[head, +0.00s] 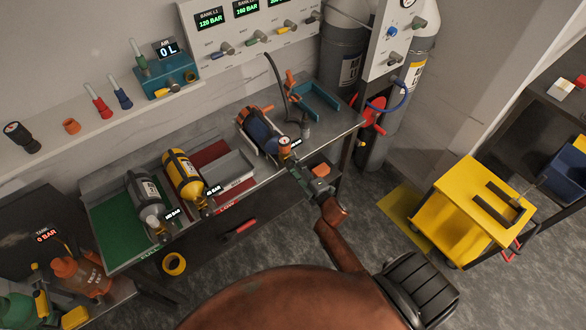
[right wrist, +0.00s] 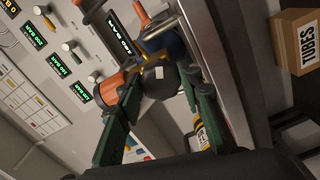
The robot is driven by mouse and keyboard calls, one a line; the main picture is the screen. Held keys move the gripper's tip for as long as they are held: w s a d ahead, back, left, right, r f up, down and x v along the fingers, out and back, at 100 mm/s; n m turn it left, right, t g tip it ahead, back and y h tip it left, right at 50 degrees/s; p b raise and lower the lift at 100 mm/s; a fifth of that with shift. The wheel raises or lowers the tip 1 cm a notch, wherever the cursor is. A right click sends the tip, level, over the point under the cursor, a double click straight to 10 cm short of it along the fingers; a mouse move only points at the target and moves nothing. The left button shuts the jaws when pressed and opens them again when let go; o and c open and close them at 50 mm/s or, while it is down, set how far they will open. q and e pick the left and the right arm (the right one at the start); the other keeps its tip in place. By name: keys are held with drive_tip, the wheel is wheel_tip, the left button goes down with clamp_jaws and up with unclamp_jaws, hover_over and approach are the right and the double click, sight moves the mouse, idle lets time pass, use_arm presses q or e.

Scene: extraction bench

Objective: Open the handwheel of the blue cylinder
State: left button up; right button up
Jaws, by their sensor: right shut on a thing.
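The blue cylinder (head: 259,131) lies tilted in an orange-ended cradle on the steel bench, its valve end toward the bench's front edge. Part of its blue body (right wrist: 172,42) shows behind the valve in the right wrist view. The handwheel (right wrist: 158,76) is a dark round knob at the valve end. My right gripper (head: 291,162) reaches it from the front. In the right wrist view its two green fingers (right wrist: 160,84) stand on either side of the knob and are shut on it. In the head view the gripper mostly hides the handwheel. My left gripper is not in view.
A yellow cylinder (head: 182,175) and a grey cylinder (head: 146,201) lie to the left on the bench. A small gauge (head: 284,141) stands by the blue cylinder's valve. A hose (head: 275,85) hangs behind. A yellow cart (head: 468,213) stands right on open floor.

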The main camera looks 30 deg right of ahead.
drive_tip(key=n+b, duration=0.2)
drive_tip(key=n, duration=0.3)
drive_tip(key=shift+f+b, duration=0.1)
drive_tip(key=shift+b, duration=0.3)
idle(0.4)
drive_tip(key=o, duration=1.2)
drive_tip(key=shift+c, duration=0.2)
drive_tip(key=s+d, duration=0.1)
drive_tip(key=s, duration=1.1)
